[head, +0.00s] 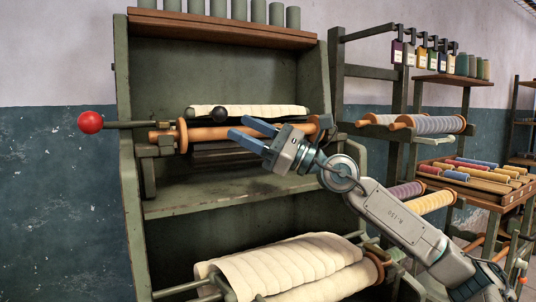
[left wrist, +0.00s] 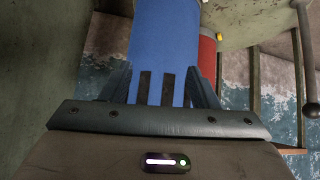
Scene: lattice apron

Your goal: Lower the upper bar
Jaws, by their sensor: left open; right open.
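In the head view, an orange-brown wooden bar (head: 212,134) with round end collars lies across the upper opening of a green cabinet (head: 132,230). I take it for the upper bar, though I cannot be sure. A dark ball knob (head: 219,115) shows just above it, and a pale padded roll (head: 268,111) lies behind. My right gripper (head: 240,132) is open, its blue fingers pointing left in front of the bar. I cannot tell whether they touch it. My left gripper (left wrist: 160,88) shows only in the left wrist view and is open. A broad blue surface lies between its fingers.
A red ball handle (head: 90,122) sticks out left of the cabinet. Pale padded rolls (head: 285,265) fill the lower bay. A rack at right holds yarn rollers (head: 438,124) and a tray of coloured spools (head: 480,172). A brown top shelf (head: 220,29) carries several green cylinders.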

